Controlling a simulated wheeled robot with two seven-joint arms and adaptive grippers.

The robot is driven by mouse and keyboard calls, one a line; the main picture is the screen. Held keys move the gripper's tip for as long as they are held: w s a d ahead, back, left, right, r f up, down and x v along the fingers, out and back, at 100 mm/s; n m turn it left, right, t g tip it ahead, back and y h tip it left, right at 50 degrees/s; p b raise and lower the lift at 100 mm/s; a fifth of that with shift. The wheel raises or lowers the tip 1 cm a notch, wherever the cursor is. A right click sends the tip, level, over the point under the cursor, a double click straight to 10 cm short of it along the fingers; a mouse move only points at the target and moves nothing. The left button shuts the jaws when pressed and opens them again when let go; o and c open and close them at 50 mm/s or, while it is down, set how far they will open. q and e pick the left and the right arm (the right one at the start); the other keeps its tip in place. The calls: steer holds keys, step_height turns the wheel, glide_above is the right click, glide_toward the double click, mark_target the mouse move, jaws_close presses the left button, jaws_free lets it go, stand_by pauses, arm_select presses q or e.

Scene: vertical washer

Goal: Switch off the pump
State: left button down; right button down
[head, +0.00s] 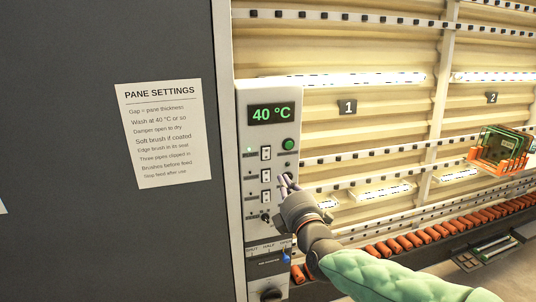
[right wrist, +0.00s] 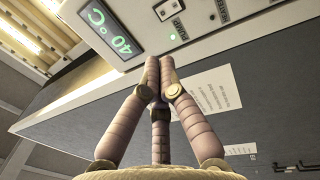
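The grey control panel (head: 244,205) stands left of the washer's ribbed front, under a green 40 °C display (head: 270,114). A column of switches runs down it, the top one (head: 265,153) beside a small lit green light (head: 249,150). My right gripper (head: 288,183) is at the panel's right side, below the green button (head: 289,144). Its fingertips (right wrist: 159,65) are together and hold nothing. I cannot tell whether they touch the panel. My left gripper is out of view.
A PANE SETTINGS sheet (head: 164,132) hangs on the dark wall to the left. Orange rollers (head: 440,228) run along the washer's foot to the right. An orange rack with green panes (head: 500,150) sits at the far right. A black knob (head: 271,294) is low on the panel.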

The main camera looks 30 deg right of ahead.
mark_target(267, 149)
steer(key=shift+w, duration=0.15)
steer(key=p+x, duration=0.3)
steer(key=x, duration=1)
steer(key=shift+w+r, duration=0.1)
steer(key=shift+w, duration=0.25)
steer(key=shift+w+d+r+g+p, duration=0.1)
steer(key=shift+w+r+g+p, duration=0.2)
steer(key=shift+p, duration=0.7)
steer(key=shift+s+f, duration=0.1)
steer(key=shift+f, duration=0.1)
